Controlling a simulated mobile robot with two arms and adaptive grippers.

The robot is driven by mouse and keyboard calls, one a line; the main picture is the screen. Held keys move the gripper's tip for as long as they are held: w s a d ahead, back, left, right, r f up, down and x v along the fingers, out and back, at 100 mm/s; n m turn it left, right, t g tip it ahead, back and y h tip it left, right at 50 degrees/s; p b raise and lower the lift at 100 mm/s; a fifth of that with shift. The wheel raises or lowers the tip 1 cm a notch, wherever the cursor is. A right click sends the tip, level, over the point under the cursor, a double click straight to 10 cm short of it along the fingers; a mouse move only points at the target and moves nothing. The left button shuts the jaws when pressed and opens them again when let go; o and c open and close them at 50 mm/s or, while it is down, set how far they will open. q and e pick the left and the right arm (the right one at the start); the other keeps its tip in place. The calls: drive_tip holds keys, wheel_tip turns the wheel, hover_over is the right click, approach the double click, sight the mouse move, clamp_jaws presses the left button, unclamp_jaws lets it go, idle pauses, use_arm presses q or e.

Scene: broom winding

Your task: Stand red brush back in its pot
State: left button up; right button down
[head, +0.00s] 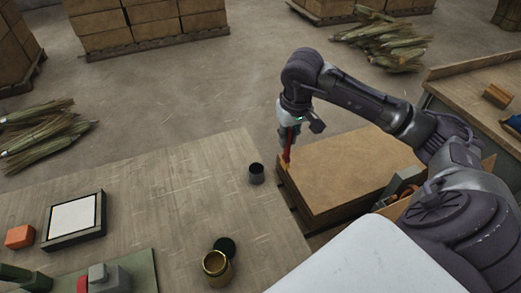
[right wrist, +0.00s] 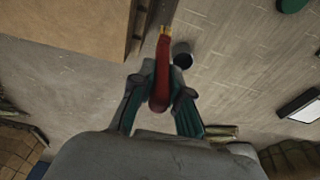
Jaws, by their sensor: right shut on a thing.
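My right gripper (head: 289,122) is shut on the red brush (head: 287,147) and holds it roughly upright, tip down, just beyond the right edge of the wooden table (head: 160,200). In the right wrist view the red brush (right wrist: 161,75) extends out between the fingers of the gripper (right wrist: 161,98), with a yellowish end farthest away. The small dark pot (head: 257,174) stands upright on the table near its right edge, to the left of and apart from the brush. The pot also shows in the right wrist view (right wrist: 182,55), beside the brush. My left gripper is not in view.
A framed white pad (head: 74,217) and an orange block (head: 19,237) lie left. A large cardboard box (head: 345,175) stands right of the table. The table around the pot is clear.

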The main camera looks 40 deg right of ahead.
drive_tip(key=w+a+f+p, duration=0.4)
drive_tip(key=w+f, duration=0.3)
drive_tip(key=f, duration=0.2)
drive_tip(key=shift+w+a+f, duration=0.15)
drive_tip(key=shift+w+a, duration=0.2)
drive_tip(key=shift+a, duration=0.1)
drive_tip(key=shift+f, duration=0.15)
drive_tip(key=c, duration=1.6)
unclamp_jaws()
drive_tip(key=o, duration=0.5)
drive_tip(key=shift+c, duration=0.2)
